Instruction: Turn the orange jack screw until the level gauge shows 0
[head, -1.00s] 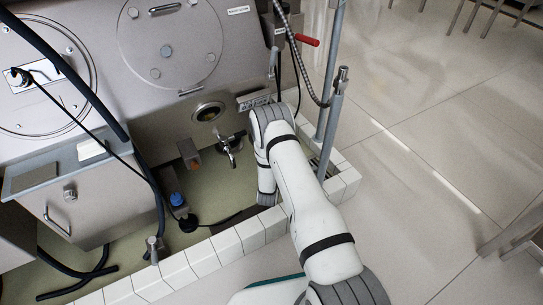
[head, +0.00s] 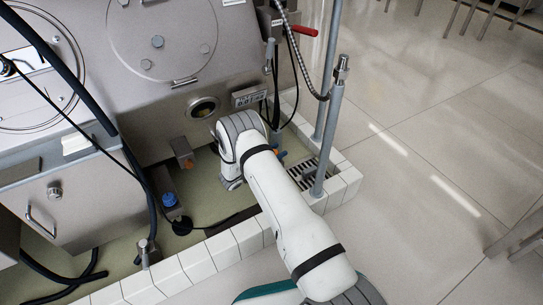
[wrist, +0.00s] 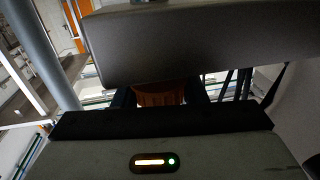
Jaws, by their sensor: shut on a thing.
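In the wrist view, an orange ribbed part, which looks like the jack screw (wrist: 158,95), sits below a large grey block. My gripper (wrist: 160,99) is shut on it, with a dark finger on either side. In the head view my arm reaches down beside the machine and hides most of the gripper. A small orange and blue patch (head: 281,154) shows just right of the arm; I cannot tell what it belongs to. A small display box (head: 250,96) on the machine's lower front may be the level gauge; its reading is too small to make out.
A grey bracket (head: 182,150) with an orange part below it stands left of my arm. A blue-topped device (head: 170,200) is on the green floor. A white tiled curb (head: 225,245), a drain grate (head: 303,172) and upright pipes (head: 330,110) border the arm. Open floor lies right.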

